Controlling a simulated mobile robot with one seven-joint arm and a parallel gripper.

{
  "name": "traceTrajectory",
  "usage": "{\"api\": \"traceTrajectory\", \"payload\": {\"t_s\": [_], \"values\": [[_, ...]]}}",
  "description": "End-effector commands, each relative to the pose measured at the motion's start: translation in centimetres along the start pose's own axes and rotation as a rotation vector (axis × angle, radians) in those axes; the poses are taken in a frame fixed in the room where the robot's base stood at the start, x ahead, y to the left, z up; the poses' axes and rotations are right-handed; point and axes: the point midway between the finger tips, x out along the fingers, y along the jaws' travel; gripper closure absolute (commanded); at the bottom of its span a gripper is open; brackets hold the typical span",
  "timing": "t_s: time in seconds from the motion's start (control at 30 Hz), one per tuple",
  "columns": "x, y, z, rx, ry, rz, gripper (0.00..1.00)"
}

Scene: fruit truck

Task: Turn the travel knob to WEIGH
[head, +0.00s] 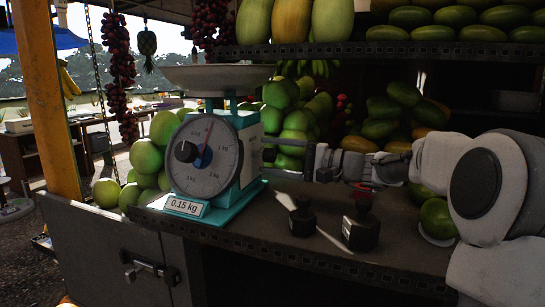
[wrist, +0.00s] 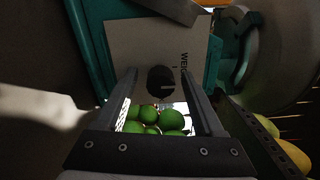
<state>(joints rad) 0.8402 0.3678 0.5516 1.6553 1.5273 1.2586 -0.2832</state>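A teal and white weighing scale (head: 247,150) stands on the counter, its round dial (head: 205,155) facing left of my arm. In the wrist view, a dark round knob (wrist: 160,80) sits on the scale's pale side plate (wrist: 140,45). Sideways letters, "WEI" and perhaps more, show right of it, partly hidden by a finger. My gripper (wrist: 159,72) is open, with one finger on each side of the knob and a visible gap to both. I cannot tell how deep the knob lies between them. In the head view my gripper (head: 290,157) points left at the scale's side.
A "0,15 kg" tag (head: 185,207) is at the scale's foot. Two dark weights, one (head: 302,217) and another with a red mark (head: 360,228), stand on the counter (head: 270,235) below my arm. Green fruit (head: 290,120) is piled behind; a metal pan (head: 218,78) tops the scale.

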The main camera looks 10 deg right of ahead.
Motion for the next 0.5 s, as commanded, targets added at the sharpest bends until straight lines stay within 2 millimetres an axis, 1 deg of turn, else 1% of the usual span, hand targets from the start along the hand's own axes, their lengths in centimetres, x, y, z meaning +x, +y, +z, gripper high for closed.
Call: {"api": "traceTrajectory", "payload": {"t_s": [0.2, 0.3, 0.37, 0.43, 0.5], "values": [[0.0, 0.0, 0.0, 0.000, 0.000, -0.001, 0.30], [-0.4, -0.1, 0.0, 0.000, 0.001, -0.001, 0.30], [-1.0, -0.1, -0.1, 0.000, 0.003, 0.000, 0.30], [-2.0, -0.1, -0.1, -0.001, 0.003, 0.000, 0.30], [-3.5, -0.2, -0.1, 0.000, 0.005, 0.000, 0.30]]}}
